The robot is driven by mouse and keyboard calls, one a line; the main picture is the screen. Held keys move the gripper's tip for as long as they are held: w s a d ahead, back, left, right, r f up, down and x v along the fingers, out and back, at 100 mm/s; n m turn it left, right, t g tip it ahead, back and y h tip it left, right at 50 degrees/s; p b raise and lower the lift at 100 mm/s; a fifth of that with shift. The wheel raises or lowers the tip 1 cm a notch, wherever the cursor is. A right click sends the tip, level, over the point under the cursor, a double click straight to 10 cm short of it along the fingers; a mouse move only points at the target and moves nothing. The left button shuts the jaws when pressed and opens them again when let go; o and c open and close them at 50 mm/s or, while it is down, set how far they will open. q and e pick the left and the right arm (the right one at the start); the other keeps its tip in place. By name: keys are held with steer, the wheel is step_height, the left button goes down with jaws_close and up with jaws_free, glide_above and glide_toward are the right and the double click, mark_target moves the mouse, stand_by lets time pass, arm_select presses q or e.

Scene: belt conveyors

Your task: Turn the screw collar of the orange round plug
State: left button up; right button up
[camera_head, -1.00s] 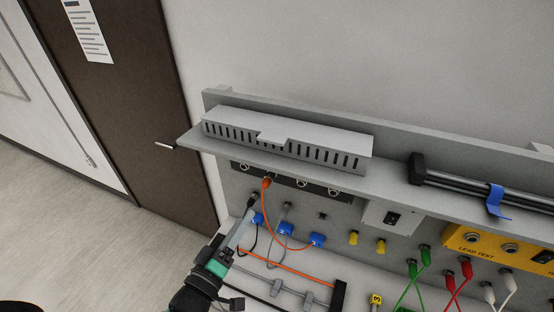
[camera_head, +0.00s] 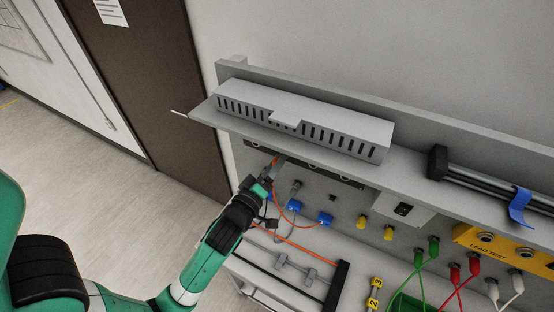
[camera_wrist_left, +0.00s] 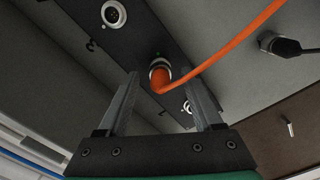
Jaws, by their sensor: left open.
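The orange round plug (camera_wrist_left: 160,76) sits in a socket of the dark panel strip (camera_wrist_left: 148,30), with a silver ring around it and an orange cable running off to the upper right in the left wrist view. In the head view, my left gripper (camera_head: 274,170) is up at this plug and hides most of it; the orange cable (camera_head: 282,214) hangs below. In the left wrist view, my left gripper (camera_wrist_left: 160,82) is open, with one finger to each side of the plug and a gap on both sides. My right gripper is out of view.
A grey shelf with a slotted box (camera_head: 300,120) overhangs the socket strip. Blue plugs (camera_head: 325,218), yellow plugs (camera_head: 362,221) and a yellow lead test box (camera_head: 490,240) are to the right. A black plug with a cable (camera_wrist_left: 285,46) is near the orange one.

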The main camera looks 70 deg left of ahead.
arm_select(q)
steer(key=shift+w+a, duration=0.25)
jaws_close()
